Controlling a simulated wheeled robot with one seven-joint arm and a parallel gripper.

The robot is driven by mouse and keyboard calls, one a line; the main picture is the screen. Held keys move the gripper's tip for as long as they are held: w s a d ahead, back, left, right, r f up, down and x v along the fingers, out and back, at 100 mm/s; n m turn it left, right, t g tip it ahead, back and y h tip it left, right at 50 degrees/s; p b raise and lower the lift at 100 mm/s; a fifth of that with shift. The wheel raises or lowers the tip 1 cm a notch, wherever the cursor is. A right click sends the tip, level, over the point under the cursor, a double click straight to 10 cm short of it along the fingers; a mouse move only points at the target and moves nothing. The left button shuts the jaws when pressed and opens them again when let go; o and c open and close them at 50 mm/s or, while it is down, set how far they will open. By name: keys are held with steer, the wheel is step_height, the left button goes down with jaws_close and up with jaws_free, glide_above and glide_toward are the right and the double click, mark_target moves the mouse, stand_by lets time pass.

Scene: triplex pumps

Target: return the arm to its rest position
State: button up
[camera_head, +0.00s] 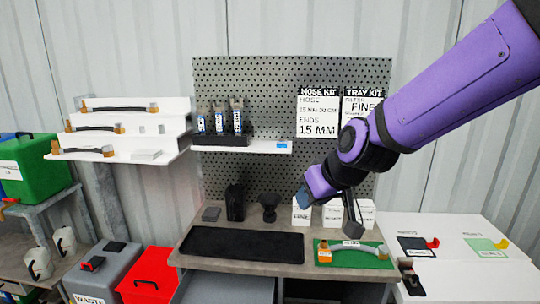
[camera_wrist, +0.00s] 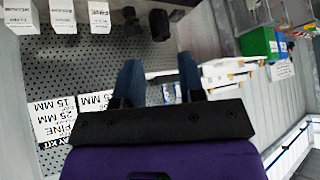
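My purple arm (camera_head: 455,82) reaches in from the upper right over the bench. My gripper (camera_head: 328,208) hangs above the back right of the bench, in front of the white boxes (camera_head: 301,213). In the wrist view its two blue fingers stand apart (camera_wrist: 160,82), with nothing held between them. The arm hides part of the pegboard and the tray kit sign (camera_head: 358,104).
The bench (camera_head: 240,277) holds a black tray (camera_head: 243,245) and a green tray with a hose (camera_head: 352,254). A shelf with vials (camera_head: 240,146) is on the pegboard (camera_head: 270,75). A white table (camera_head: 460,276) stands right; a red bin (camera_head: 147,290) stands left.

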steer(key=s+d+r+m+h, duration=0.2)
steer(key=s+d+r, duration=0.2)
steer(key=s+d, duration=0.6)
steer(key=s+d+r+m+g+h, duration=0.1)
steer(key=s+d+r+m+h, duration=0.1)
steer(key=s+d, duration=0.8)
step_height(320, 180, up, 2)
steer(key=shift+s+d+r+m, duration=0.1)
steer(key=shift+s+d+m, duration=0.15)
steer(key=shift+d+m, duration=0.55)
steer(key=shift+a, duration=0.2)
stand_by(0.7)
